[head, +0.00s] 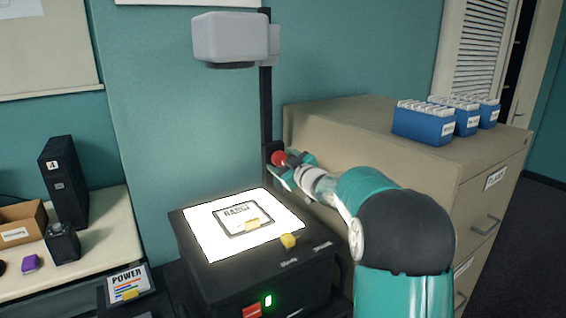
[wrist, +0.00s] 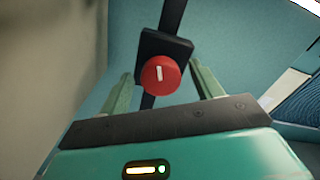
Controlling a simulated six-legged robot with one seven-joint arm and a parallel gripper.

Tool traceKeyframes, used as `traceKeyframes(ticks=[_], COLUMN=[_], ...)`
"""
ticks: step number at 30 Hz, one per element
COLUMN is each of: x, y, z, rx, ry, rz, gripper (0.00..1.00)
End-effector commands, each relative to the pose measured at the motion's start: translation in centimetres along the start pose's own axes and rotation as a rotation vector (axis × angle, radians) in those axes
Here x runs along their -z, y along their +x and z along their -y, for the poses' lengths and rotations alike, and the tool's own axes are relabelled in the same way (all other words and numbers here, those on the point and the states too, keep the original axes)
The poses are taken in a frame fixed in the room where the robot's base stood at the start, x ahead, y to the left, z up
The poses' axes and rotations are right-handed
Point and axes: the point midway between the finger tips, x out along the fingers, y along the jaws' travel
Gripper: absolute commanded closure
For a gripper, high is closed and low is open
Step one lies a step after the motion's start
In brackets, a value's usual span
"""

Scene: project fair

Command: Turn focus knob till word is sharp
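The red focus knob (head: 278,158) sits on the dark post of the overhead projector, above the lit stage. In the wrist view the round red knob (wrist: 160,75) shows a white mark, nearly upright, on a black block (wrist: 163,47). My gripper (head: 282,172) is at the knob, and in the wrist view its two green fingers (wrist: 160,84) stand open on either side, with a gap to the knob on both sides. A framed slide (head: 245,215) with a dark word lies on the bright stage (head: 205,236). The projected word is not in view.
The projector's grey head (head: 232,40) is up on the post (head: 265,100). A beige filing cabinet (head: 400,160) with blue card boxes (head: 423,124) stands close to the right of my arm. A white table (head: 110,235) with small items is at left.

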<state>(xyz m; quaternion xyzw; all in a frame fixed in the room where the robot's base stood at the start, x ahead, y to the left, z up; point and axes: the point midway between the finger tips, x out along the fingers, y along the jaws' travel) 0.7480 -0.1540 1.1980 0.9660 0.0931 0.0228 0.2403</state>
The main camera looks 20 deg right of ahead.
Motion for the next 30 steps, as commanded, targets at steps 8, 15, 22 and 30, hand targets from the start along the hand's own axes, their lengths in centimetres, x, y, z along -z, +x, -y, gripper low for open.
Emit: traceKeyframes(ticks=[8, 15, 22, 30], x=[0.0, 0.1, 0.1, 0.0], y=[-0.7, -4.9, -10.0, -13.5], z=[0.0, -0.1, -0.1, 0.0], rx=[0.000, -0.002, -0.002, 0.000], ry=[0.001, 0.000, 0.000, 0.001], rz=[0.000, 0.000, 0.001, 0.000], gripper=[0.35, 0.35, 0.35, 0.35])
